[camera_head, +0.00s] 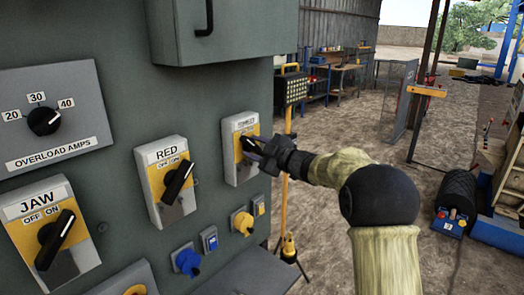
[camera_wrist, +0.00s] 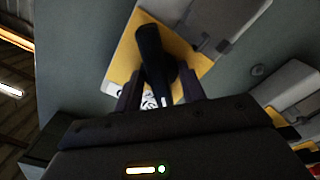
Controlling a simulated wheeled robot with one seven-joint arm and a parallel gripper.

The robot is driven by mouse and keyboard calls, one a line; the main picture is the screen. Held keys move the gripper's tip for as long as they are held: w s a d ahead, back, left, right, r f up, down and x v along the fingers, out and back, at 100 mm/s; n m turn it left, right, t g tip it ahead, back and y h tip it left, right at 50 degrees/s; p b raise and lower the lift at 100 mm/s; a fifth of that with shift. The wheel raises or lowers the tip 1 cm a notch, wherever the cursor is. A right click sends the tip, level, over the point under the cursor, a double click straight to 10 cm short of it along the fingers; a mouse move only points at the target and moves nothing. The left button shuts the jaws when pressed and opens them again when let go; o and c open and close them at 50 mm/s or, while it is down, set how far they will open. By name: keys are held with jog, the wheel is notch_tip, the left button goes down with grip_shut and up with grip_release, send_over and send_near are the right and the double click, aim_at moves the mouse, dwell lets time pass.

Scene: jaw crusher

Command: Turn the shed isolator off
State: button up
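Three yellow-faced isolators with black rotary handles are on the green panel in the head view. In the wrist view, a black handle (camera_wrist: 153,50) stands over a yellow plate, between the two fingers of my gripper (camera_wrist: 161,88). The fingers are apart, with yellow plate and white print showing between them.
An overload amps dial (camera_head: 45,121) is at the panel's upper left. A grey-green box (camera_head: 222,30) juts out above the isolators. Blue (camera_head: 187,261) and yellow (camera_head: 243,222) sockets sit below. A yellow stand (camera_head: 285,175) is just beyond the panel edge.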

jog(key=b+v, duration=0.3)
jog(key=v, duration=1.4)
jog(key=shift+d, duration=0.2)
jog(key=s+d+f+m+h+p, duration=0.55)
jog(key=d+f+m+h, duration=0.3)
jog(key=m+h, duration=0.5)
jog(key=s+f+m+g+p, duration=0.1)
jog(key=s+f+m+g, duration=0.2)
jog(key=s, duration=0.8)
jog(key=s+a+f+m+g+p, duration=0.1)
jog(key=s+f+m+g, duration=0.2)
jog(key=s, duration=0.7)
notch_tip(320, 180, down, 4)
jog(key=shift+s+r+g+h, duration=0.2)
jog(key=shift+s+g+h, duration=0.2)
jog(key=shift+g, duration=0.8)
